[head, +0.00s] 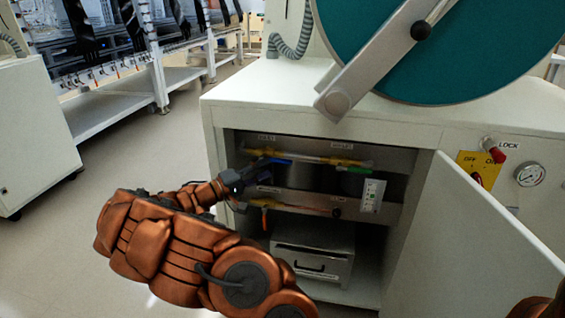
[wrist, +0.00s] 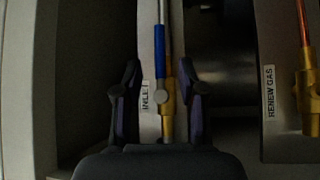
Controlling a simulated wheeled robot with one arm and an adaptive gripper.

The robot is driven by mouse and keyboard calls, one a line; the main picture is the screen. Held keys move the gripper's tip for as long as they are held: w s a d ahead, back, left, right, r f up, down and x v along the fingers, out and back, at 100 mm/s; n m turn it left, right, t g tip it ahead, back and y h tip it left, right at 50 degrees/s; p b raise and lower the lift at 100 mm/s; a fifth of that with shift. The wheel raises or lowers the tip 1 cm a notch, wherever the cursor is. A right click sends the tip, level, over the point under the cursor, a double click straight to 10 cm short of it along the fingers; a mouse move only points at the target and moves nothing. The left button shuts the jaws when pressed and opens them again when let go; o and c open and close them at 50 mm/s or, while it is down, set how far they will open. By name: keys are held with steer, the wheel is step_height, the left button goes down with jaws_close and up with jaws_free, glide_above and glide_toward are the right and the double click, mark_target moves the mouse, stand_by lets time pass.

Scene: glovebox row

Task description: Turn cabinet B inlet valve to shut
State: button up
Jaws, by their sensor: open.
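The inlet valve has a blue lever (wrist: 159,48) on a brass body (wrist: 168,115), next to a label reading INLET (wrist: 145,96). The lever lies along the pipe, parallel to it. In the head view the blue lever (head: 281,161) is on the upper pipe inside the open cabinet. My gripper (wrist: 160,82) is open, with one finger on each side of the valve and its pivot. A gap shows between each finger and the lever. In the head view my gripper (head: 258,166) reaches in from the left and partly covers the valve's left end.
A green-handled outlet valve (head: 352,169) sits right on the same pipe. Below is a lower panel with an orange handle (head: 264,217). A brass valve labelled RENEW GAS (wrist: 269,92) is at right in the wrist view. The open cabinet door (head: 480,235) stands at right.

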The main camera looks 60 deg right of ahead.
mark_target(279, 162)
steer(key=shift+b+x, duration=0.95)
steer(key=shift+x, duration=2.5)
steer(key=shift+c, duration=0.3)
jaws_close()
